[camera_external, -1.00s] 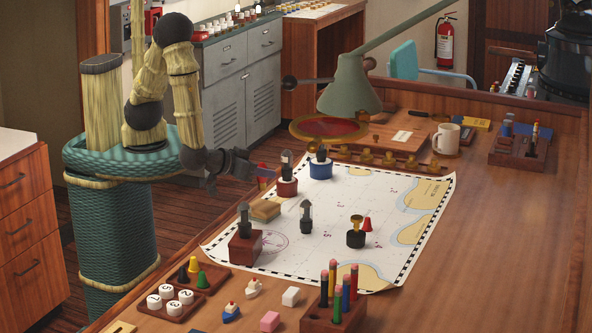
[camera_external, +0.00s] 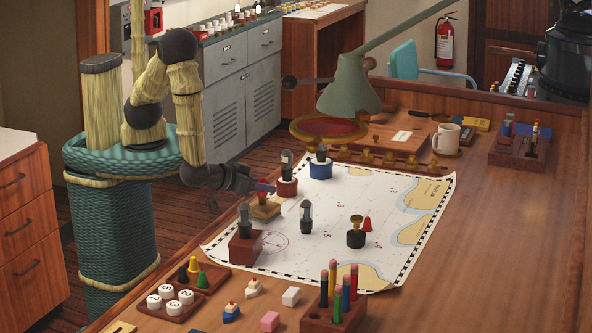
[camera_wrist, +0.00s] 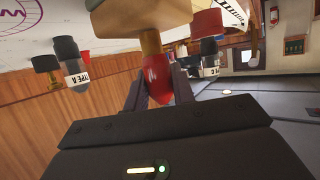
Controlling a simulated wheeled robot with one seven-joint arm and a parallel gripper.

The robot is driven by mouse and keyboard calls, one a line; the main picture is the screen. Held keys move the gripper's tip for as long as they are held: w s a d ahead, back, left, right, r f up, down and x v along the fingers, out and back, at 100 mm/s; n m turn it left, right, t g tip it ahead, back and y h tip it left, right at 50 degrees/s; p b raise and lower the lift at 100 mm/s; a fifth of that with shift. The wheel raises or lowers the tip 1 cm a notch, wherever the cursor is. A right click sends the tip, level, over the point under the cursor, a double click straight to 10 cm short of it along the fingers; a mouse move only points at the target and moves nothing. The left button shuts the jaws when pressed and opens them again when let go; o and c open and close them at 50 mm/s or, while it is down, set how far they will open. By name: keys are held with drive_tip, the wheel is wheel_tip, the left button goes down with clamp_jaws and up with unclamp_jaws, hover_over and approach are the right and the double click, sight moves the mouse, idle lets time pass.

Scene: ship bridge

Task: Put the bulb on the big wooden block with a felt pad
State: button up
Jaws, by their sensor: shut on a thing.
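My gripper (camera_external: 257,187) is shut on a red, rounded thing, which I take as the bulb (camera_wrist: 157,82). It shows between the fingers in the wrist view. In the external view my gripper is just above a tan wooden block (camera_external: 265,212) on the chart. The block also shows beyond the red thing in the wrist view (camera_wrist: 150,42). I cannot tell whether the bulb touches the block, and no felt pad shows clearly. A larger red-brown block (camera_external: 246,249) stands nearer the front, with a dark-based glass-topped piece on it.
Dark-based glass-topped pieces stand on a red base (camera_external: 287,187), a blue base (camera_external: 320,170) and the chart (camera_external: 306,218). A brass-topped piece (camera_external: 356,233) is to the right. A green lamp (camera_external: 350,85) hangs behind. The chart's middle right is clear.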

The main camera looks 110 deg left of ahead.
drive_tip(key=shift+f, duration=0.15)
drive_tip(key=o, duration=1)
drive_tip(key=shift+c, duration=0.2)
drive_tip(key=shift+r, duration=0.25)
drive_tip(key=shift+s+d, duration=0.1)
drive_tip(key=shift+d, duration=0.15)
drive_tip(key=b+v, duration=0.2)
drive_tip(key=v, duration=0.9)
drive_tip(key=shift+d+r, duration=0.15)
